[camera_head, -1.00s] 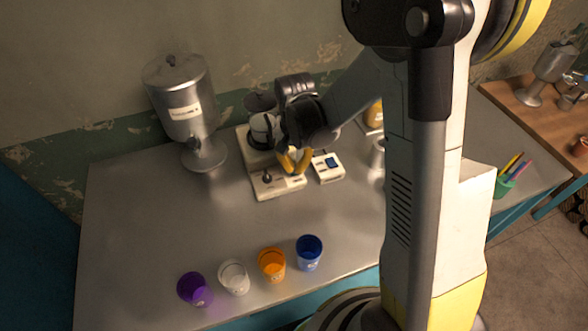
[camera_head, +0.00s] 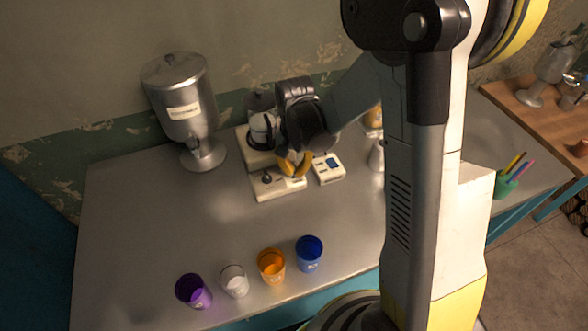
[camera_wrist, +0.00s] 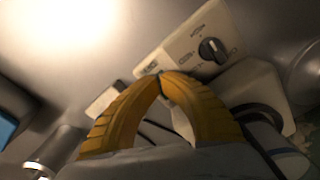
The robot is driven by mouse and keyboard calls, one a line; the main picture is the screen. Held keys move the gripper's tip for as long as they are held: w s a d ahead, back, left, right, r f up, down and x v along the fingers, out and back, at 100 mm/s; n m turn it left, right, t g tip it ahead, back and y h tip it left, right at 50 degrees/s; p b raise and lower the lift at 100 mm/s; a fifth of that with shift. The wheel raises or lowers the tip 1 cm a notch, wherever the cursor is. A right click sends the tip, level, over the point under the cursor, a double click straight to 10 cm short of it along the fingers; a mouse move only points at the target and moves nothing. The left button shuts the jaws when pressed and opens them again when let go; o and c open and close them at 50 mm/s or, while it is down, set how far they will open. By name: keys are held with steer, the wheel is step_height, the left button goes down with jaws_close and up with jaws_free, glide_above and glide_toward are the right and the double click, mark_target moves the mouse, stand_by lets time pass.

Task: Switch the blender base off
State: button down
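The blender base (camera_head: 282,187) is a cream box with a black knob (camera_head: 267,178) on its front panel, on the grey table. In the wrist view the base's panel (camera_wrist: 180,52) and the dark knob (camera_wrist: 211,49) show just beyond the fingers. My gripper (camera_head: 295,164) is over the right side of the base, to the right of the knob and apart from it. In the wrist view the yellow fingertips of my gripper (camera_wrist: 160,77) meet, with nothing seen between them. My arm partly hides the back of the base and the jar on it.
A small cream box with a blue panel (camera_head: 328,168) stands right of the base. A metal dispenser (camera_head: 187,110) stands at left. Purple (camera_head: 194,291), clear (camera_head: 234,281), orange (camera_head: 271,266) and blue (camera_head: 309,254) cups line the front edge. The table between is clear.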

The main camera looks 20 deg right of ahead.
steer(key=shift+r+p, duration=2.3)
steer(key=shift+r, duration=1.15)
steer(key=shift+r, duration=0.15)
steer(key=s+r+n+t+b, duration=0.4)
steer(key=s+r+n+t, duration=0.2)
steer(key=s+r, duration=0.6)
steer(key=shift+s+t, duration=0.5)
steer(key=shift+s, duration=0.45)
steer(key=shift+r, duration=0.1)
